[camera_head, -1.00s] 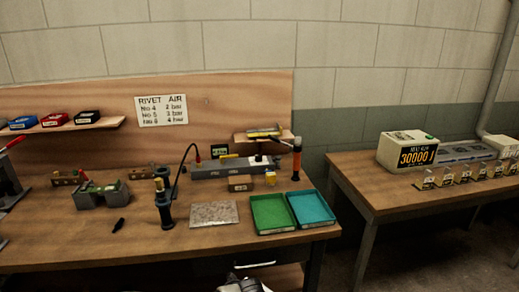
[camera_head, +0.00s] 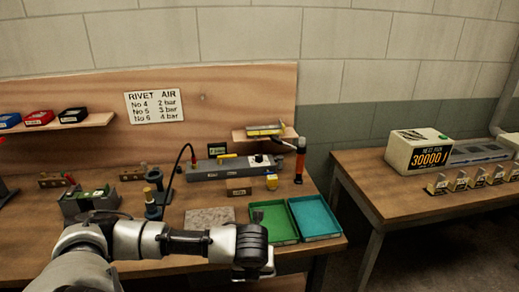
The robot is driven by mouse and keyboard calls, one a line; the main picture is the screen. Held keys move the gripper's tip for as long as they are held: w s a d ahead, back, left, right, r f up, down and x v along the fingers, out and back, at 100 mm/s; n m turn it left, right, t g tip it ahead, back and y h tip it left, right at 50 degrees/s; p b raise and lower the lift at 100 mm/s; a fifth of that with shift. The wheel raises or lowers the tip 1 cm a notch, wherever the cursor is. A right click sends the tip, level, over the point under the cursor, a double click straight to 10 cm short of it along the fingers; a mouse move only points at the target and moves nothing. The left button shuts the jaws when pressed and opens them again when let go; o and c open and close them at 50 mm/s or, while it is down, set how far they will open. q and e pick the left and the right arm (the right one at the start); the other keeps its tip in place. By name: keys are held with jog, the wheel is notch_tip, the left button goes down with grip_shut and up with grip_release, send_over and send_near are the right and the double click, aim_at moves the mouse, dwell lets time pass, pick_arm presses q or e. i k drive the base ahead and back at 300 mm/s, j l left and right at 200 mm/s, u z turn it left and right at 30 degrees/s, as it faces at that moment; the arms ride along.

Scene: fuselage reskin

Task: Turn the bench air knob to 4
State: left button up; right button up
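The long grey air unit (camera_head: 215,171) sits at the back of the left bench. A small round light-and-dark knob (camera_head: 259,159) is on its right part; its setting is too small to read. A small dark display with green digits (camera_head: 217,149) stands behind the unit; I cannot read it surely. My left arm comes in from the lower left and reaches across the bench's front. Its gripper (camera_head: 256,273) is low in the picture, in front of the green tray and well short of the knob. Its fingers are mostly hidden. My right gripper is not in view.
A wall sign (camera_head: 154,106) pairs No 4, 5 and 6 with 2, 3 and 4 bar. Green (camera_head: 272,222) and teal (camera_head: 315,217) trays lie at front right. A black hose tool (camera_head: 153,205), an orange-handled tool (camera_head: 300,162) and a small box (camera_head: 239,187) stand near the unit.

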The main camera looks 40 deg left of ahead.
aim_at(258, 157)
jog(key=i+j, duration=0.6)
jog(key=j, duration=0.15)
jog(key=i+j, duration=0.6)
jog(key=j, duration=0.15)
